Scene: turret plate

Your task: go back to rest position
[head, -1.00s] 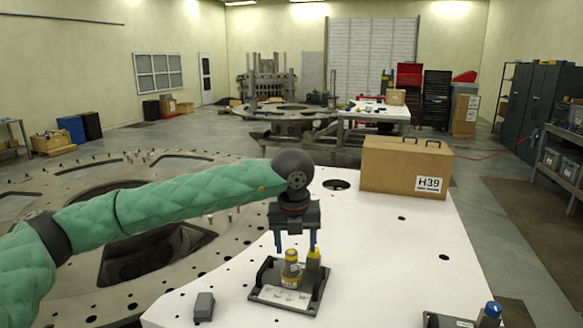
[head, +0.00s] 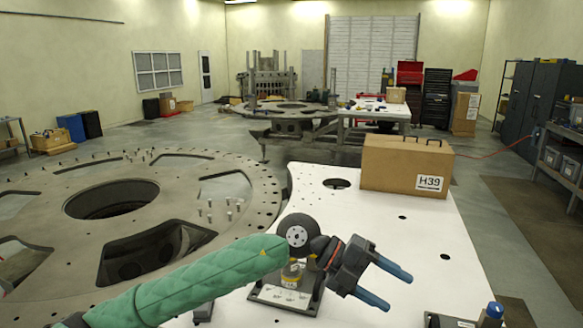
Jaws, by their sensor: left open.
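My left gripper (head: 398,287) is open and empty, with its two blue fingers pointing to the right and slightly down. It is above the front middle of the white table (head: 405,222). Its green-sleeved arm comes in from the lower left. Behind the wrist, a black tray (head: 305,301) with a yellow-banded cylinder (head: 291,275) stands on the table, partly hidden by the arm. My right gripper is not in view.
A brown case (head: 400,165) labelled H39 stands at the table's back right. A dark fixture with a blue-capped item (head: 494,310) is at the front right edge. A large grey turret plate (head: 75,236) with holes and pins fills the left.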

